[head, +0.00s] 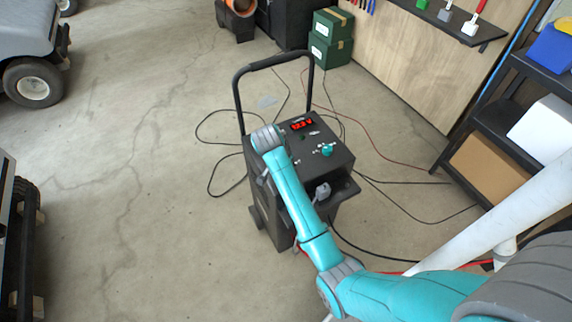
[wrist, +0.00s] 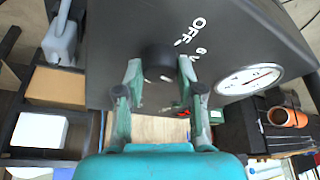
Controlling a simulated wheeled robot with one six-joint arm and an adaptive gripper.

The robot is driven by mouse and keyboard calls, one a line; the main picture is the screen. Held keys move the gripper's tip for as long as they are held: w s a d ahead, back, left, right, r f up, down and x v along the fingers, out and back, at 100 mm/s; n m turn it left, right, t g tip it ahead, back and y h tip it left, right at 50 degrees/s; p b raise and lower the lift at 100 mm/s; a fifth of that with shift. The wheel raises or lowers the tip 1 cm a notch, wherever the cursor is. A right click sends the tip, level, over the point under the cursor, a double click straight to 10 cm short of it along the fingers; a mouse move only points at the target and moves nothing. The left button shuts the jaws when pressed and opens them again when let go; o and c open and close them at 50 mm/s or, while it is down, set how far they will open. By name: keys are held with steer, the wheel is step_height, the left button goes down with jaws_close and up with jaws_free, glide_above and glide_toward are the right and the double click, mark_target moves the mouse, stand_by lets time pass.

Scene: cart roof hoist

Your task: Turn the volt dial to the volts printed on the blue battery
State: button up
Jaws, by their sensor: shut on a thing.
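In the wrist view a round black dial (wrist: 158,54) sits on the dark panel of the charger cart. White marks surround it; "OFF" is readable, and a mark beside it looks like a 6. My gripper (wrist: 161,67) has its pale green fingers closed on either side of the dial. In the head view the black charger cart (head: 262,222) stands on the floor, with my arm reaching across its front. The dial and fingertips cannot be made out clearly there. No blue battery with a readable voltage shows.
A white round gauge (wrist: 249,80) is beside the dial. Shelves (head: 497,122) with a blue box (head: 551,48) stand right.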

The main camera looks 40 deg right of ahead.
steer(key=shift+m+g, duration=0.3)
steer(key=shift+m, duration=0.5)
steer(key=o, duration=1.1)
steer(key=shift+o, duration=0.2)
steer(key=shift+r, duration=0.1)
steer(key=v, duration=0.7)
steer(key=shift+a, duration=0.15)
